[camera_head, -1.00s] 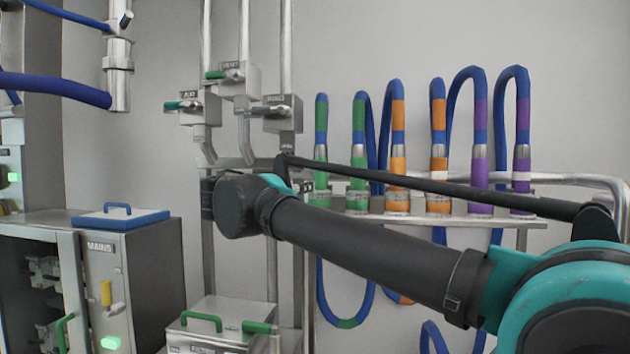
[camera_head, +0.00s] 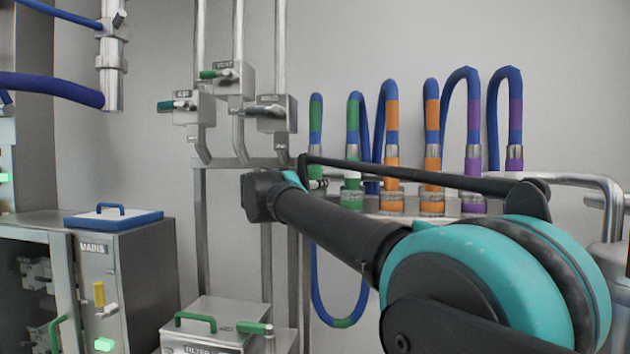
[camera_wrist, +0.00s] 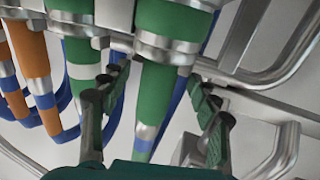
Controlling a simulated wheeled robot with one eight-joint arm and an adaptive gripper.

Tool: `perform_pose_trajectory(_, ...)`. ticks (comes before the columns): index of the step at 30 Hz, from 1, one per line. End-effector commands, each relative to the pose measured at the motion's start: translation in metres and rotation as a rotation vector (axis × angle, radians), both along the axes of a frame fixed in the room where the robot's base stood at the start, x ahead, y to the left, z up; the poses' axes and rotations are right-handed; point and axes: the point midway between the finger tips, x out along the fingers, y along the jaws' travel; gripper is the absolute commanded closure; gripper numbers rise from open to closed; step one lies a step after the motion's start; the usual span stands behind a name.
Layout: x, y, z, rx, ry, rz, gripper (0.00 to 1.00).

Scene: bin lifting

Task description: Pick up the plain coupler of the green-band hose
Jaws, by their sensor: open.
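The plain green coupler (camera_wrist: 163,62) fills the centre of the wrist view, with metal collars and no white ring. My gripper (camera_wrist: 160,90) is open, with one finger on each side of this coupler in the picture. I cannot tell whether either finger touches it. In the head view the plain green coupler (camera_head: 316,172) is the leftmost of the row, its lower part hidden behind my arm. The other green coupler (camera_wrist: 84,50) has a white ring and stands just left of my left finger. It also shows in the head view (camera_head: 352,172). My gripper is mostly hidden there.
Orange couplers (camera_wrist: 30,50) stand further left in the wrist view, and purple ones (camera_head: 473,165) are at the far right of the head view row. Bent metal pipes (camera_wrist: 270,75) run close to my right finger. Valves (camera_head: 235,80) stand left of the row.

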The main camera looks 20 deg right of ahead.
Motion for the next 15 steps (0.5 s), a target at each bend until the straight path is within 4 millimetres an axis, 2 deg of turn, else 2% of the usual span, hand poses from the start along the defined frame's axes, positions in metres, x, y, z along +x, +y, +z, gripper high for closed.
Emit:
perform_pose_trajectory(3,0.011,-0.014,0.001,0.0,0.0,-0.003,0.38)
perform_pose_trajectory(6,0.016,-0.02,0.0,0.0,0.0,-0.002,0.38)
perform_pose_trajectory(14,0.018,-0.022,0.0,0.0,0.0,0.0,0.38)
perform_pose_trajectory(15,0.018,-0.022,0.0,0.0,0.0,0.0,0.41)
